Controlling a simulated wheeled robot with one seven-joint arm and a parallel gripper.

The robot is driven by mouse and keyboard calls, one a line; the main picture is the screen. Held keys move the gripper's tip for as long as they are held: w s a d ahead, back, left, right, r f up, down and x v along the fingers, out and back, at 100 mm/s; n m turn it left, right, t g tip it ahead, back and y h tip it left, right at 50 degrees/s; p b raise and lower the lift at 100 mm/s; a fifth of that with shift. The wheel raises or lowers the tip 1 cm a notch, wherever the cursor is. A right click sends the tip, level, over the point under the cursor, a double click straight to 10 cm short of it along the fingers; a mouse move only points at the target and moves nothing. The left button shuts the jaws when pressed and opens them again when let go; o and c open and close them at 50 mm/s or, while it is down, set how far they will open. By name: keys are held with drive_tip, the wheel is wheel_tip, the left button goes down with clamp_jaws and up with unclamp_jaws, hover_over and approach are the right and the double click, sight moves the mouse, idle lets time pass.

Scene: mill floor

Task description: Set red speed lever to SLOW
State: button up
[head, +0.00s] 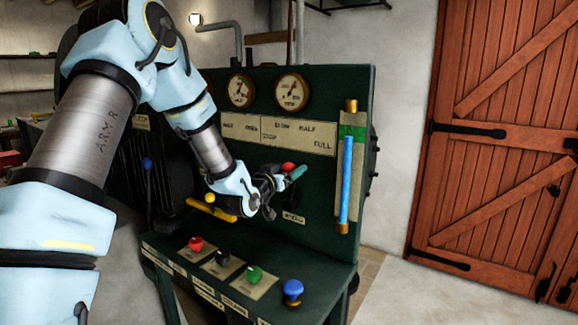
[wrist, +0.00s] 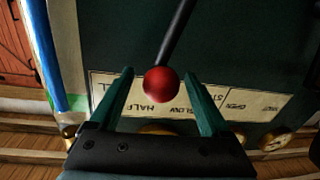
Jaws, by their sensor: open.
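The red speed lever shows as a round red knob (wrist: 160,84) on a dark rod (wrist: 177,35) in the wrist view. The knob also shows in the head view (head: 288,167), partly hidden by a finger. My gripper (wrist: 158,73) is open, with one green finger on each side of the knob and a gap on both sides. In the head view my gripper (head: 284,178) is at the panel front. The scale plate (head: 298,134) reads SLOW, HALF and FULL. In the wrist view the knob appears over the plate between HALF and SLOW; the exact setting is unclear.
The dark green panel (head: 350,85) carries two gauges (head: 290,92) and a blue tube (head: 345,180). A yellow lever (head: 222,211) is close below my wrist. Red (head: 196,243), black (head: 223,257), green (head: 254,273) and blue (head: 292,289) knobs stand on the lower ledge.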

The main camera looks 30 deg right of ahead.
drive_tip(key=shift+d, duration=0.1)
clamp_jaws()
idle(0.7)
idle(0.3)
